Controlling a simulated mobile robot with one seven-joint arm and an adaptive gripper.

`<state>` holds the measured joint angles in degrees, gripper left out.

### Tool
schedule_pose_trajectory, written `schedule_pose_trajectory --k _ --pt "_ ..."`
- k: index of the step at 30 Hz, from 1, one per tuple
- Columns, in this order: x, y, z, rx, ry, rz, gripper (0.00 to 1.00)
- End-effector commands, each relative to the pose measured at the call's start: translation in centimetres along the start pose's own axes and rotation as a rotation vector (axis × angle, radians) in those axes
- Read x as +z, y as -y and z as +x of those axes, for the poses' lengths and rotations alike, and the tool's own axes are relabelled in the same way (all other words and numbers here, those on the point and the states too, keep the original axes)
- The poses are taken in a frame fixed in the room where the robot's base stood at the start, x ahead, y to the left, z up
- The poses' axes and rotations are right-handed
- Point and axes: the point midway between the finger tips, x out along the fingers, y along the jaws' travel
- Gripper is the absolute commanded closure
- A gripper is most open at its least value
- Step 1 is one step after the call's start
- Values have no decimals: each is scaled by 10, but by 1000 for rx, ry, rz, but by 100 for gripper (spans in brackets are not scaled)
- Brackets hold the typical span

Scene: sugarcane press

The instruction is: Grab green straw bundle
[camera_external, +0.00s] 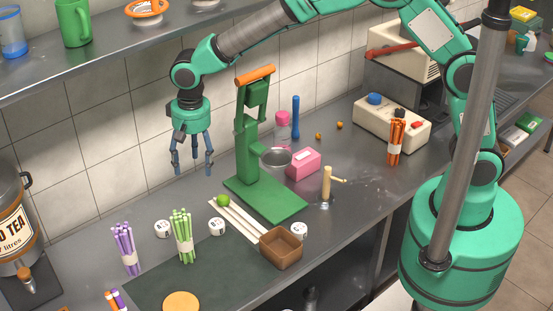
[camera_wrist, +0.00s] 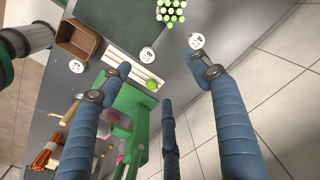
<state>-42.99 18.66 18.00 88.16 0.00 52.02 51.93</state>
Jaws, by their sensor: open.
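The green straw bundle (camera_external: 183,236) stands upright on the counter, wrapped with a white band, between two small white round labelled items. In the wrist view the green straw bundle (camera_wrist: 171,11) shows at the top edge, seen from above and partly cut off. My gripper (camera_external: 192,170) is open and empty, hanging fingers-down well above the counter, behind and above the bundle, left of the green press. In the wrist view its blue fingers (camera_wrist: 165,115) are spread with nothing between them.
The green press (camera_external: 250,150) stands right of my gripper. A purple straw bundle (camera_external: 125,248) is left of the green one. White sticks (camera_external: 237,222) with a lime (camera_external: 223,200) and a brown box (camera_external: 281,248) lie to the right. An orange bundle (camera_external: 396,142) stands farther right.

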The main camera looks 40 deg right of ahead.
Motion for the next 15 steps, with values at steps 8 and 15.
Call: schedule_pose_trajectory --k 8,15 --pt "34 58 62 36 29 14 38" --pt "42 69 75 44 33 21 38"
